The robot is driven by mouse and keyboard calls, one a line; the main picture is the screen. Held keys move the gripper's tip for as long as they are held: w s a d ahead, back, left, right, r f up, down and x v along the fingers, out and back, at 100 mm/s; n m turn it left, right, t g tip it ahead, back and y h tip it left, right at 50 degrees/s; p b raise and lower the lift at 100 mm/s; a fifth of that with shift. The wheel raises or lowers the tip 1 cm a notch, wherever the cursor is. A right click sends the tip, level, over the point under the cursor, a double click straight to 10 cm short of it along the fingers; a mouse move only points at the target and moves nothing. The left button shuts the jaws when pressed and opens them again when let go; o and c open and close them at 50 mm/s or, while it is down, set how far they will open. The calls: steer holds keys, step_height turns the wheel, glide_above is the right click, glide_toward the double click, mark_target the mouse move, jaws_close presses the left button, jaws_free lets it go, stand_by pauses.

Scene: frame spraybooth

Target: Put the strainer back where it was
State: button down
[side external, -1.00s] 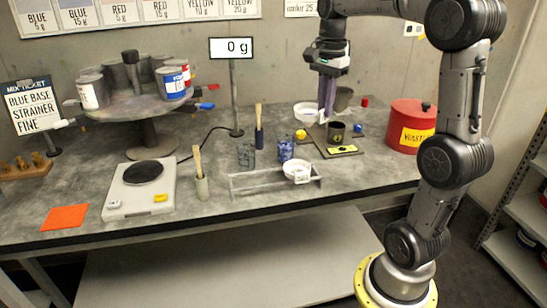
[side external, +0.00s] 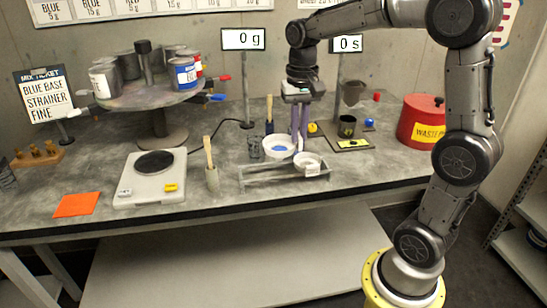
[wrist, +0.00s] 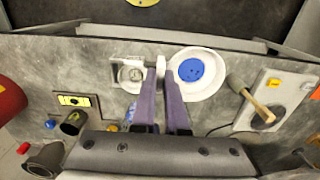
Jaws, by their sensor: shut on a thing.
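My gripper (side external: 300,141) points down and is shut on the rim or tab of a white round strainer (side external: 279,147) with a blue disc inside. In the wrist view the held strainer (wrist: 197,92) is to the right of my fingertips (wrist: 160,66). A grey rack (side external: 243,181) stands in front of it on the bench. A second white strainer (side external: 308,160) sits in the rack's right part; it also shows in the wrist view (wrist: 131,75). The held strainer appears over or behind the rack's left part; I cannot tell how high.
A scale (side external: 150,190) and a brush in a holder (side external: 211,178) stand left of the rack. A grey cup (side external: 255,148) is close behind it. A dark cup (side external: 347,127) on a plate and a red waste can (side external: 423,122) stand right. A turntable of cans (side external: 160,97) is at left.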

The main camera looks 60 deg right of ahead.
steer(key=w+d+f, duration=0.2)
steer(key=w+f, duration=0.6)
steer(key=f, duration=0.2)
steer(key=shift+d+f, duration=0.2)
steer(key=shift+d, duration=0.05)
steer(key=shift+f, duration=0.65)
steer(key=c, duration=0.9)
jaws_free()
steer(key=shift+c, duration=0.2)
steer(key=shift+r, duration=0.15)
